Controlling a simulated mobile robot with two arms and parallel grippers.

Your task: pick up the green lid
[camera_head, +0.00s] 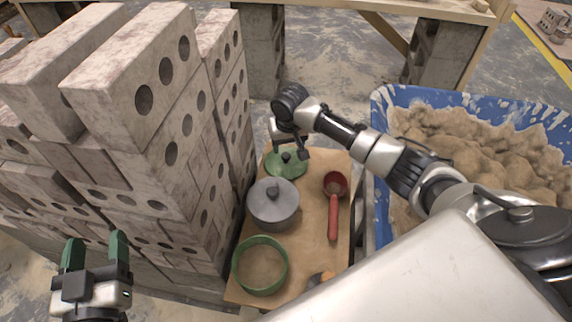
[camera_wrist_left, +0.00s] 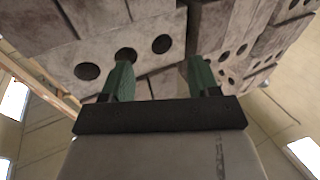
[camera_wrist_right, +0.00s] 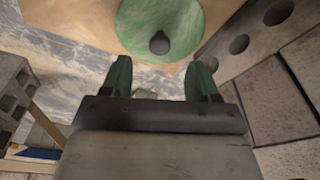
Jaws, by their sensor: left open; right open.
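The green lid (camera_head: 284,167) is a round green disc with a dark knob. It lies at the far end of a wooden board (camera_head: 312,215). In the right wrist view the lid (camera_wrist_right: 160,24) and its knob show beyond my fingertips. My right gripper (camera_head: 289,148) is open above the lid and partly covers it in the head view. It also shows in the right wrist view (camera_wrist_right: 160,75), with nothing between its fingers. My left gripper (camera_head: 97,245) is open and empty at the lower left, in front of the brick stack; the left wrist view shows its fingers (camera_wrist_left: 158,75) apart.
A grey lidded pot (camera_head: 273,204), a green ring-shaped tub (camera_head: 260,265) and a red-handled scoop (camera_head: 334,205) stand close by on the board. A tall brick stack (camera_head: 150,120) borders the left. A blue tub of sandy mortar (camera_head: 381,105) stands at right.

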